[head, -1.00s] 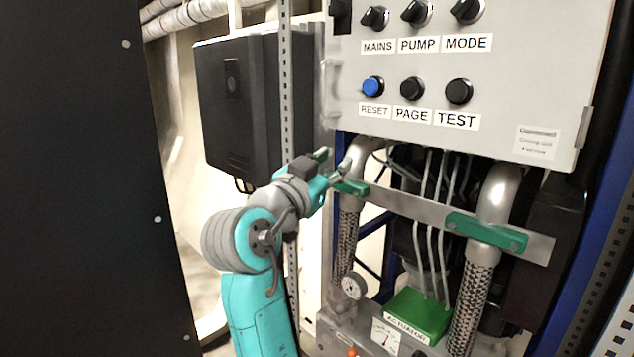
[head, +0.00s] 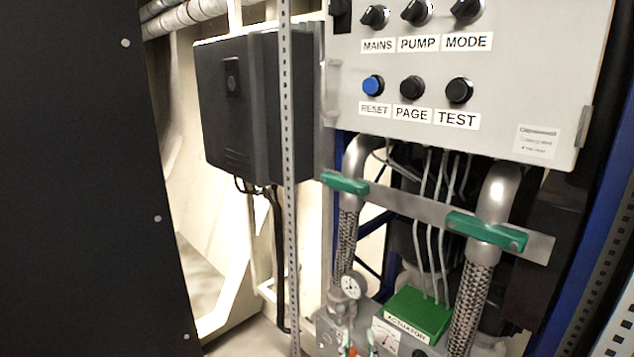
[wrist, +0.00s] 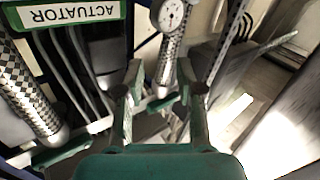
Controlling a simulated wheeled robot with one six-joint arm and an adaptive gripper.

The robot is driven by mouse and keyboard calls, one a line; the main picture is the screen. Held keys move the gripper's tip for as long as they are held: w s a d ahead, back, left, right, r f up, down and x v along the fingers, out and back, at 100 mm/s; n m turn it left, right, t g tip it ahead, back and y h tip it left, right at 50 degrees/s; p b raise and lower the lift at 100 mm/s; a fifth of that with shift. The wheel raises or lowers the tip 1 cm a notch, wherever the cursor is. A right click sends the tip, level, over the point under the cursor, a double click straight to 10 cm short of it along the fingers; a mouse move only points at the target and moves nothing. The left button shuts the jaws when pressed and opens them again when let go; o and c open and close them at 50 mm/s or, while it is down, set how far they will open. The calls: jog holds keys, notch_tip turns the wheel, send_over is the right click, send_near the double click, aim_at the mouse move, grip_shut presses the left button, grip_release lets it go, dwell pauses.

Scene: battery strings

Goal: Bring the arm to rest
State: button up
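My gripper (wrist: 158,78) shows in the wrist view with its two fingers spread apart and nothing between the tips. Behind the fingers are a round gauge (wrist: 172,14) and a braided hose (wrist: 168,58), seen upside down. In the head view my arm is out of the frame, except perhaps small teal bits at the bottom edge, too small to tell. The panel (head: 345,135) carries a blue RESET button (head: 373,85), black PAGE (head: 411,87) and TEST (head: 459,90) buttons, and several knobs above.
The green ACTUATOR box (head: 420,312) sits low between two braided hoses; it also shows in the wrist view (wrist: 70,12). Green clamps (head: 486,231) hold the pipes on a metal bar. A perforated post (head: 289,200) and dark cabinet (head: 240,100) stand left.

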jog(key=s+d+f+n+g+y, duration=0.1)
jog(key=s+d+f+y, duration=0.15)
jog(key=s+f, duration=0.7)
jog(key=s+d+f+n+g+y, duration=0.1)
jog(key=s+d+f, duration=0.4)
jog(key=s, duration=0.8)
jog(key=s+d+r+m, duration=0.1)
jog(key=s, duration=1.1)
jog(key=s+d+r+m+g+h, duration=0.1)
jog(key=s+r, duration=0.1)
jog(key=s, duration=1)
jog(key=shift+s+d, duration=0.25)
jog(key=shift+d, duration=0.1)
